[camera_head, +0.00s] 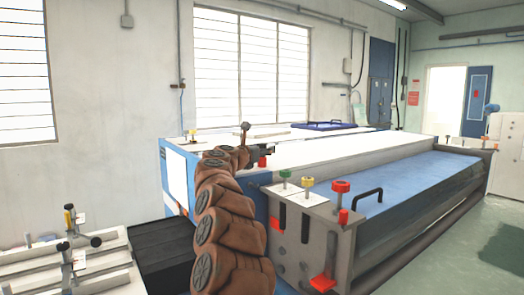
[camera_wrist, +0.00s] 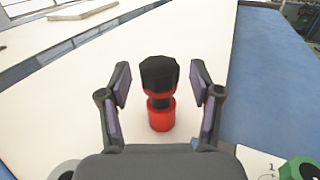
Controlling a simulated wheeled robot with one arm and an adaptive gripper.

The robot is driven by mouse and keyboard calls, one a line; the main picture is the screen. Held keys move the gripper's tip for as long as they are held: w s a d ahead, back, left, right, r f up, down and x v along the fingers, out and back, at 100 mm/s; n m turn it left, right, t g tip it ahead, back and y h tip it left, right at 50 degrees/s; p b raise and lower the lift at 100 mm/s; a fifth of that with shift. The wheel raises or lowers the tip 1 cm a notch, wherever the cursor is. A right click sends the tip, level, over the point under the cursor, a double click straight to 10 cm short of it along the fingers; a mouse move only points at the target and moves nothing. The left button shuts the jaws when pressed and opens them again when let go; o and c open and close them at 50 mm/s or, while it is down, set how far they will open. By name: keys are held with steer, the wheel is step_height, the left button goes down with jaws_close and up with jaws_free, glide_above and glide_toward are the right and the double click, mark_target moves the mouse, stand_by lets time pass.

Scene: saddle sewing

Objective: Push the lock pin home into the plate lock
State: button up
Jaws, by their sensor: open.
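In the wrist view, a pin with a black faceted head (camera_wrist: 158,74) stands above a red cylindrical base (camera_wrist: 161,117) on the white table top. I take these for the lock pin and the plate lock. A narrower dark and red section shows between head and base. My gripper (camera_wrist: 161,82) is open, with one finger on each side of the black head and a visible gap to each. In the head view, my gripper (camera_head: 264,149) is over the white top's near left corner, just above the red base (camera_head: 262,162). The black head is hard to make out there.
Green (camera_head: 285,174), yellow (camera_head: 308,184) and red (camera_head: 340,187) knobs stand on the near end bracket. A black handle (camera_head: 367,194) rises from the blue panel (camera_head: 410,183). A blue tray (camera_head: 323,126) lies at the far side. The white top (camera_head: 350,148) is mostly clear.

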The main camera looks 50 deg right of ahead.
steer(key=shift+a, duration=0.1)
steer(key=shift+s+a, duration=0.3)
steer(key=shift+a, duration=1.65)
steer(key=shift+s+a, duration=0.25)
steer(key=shift+a, duration=1.7)
steer(key=shift+s+a, duration=0.3)
steer(key=shift+a, duration=1.65)
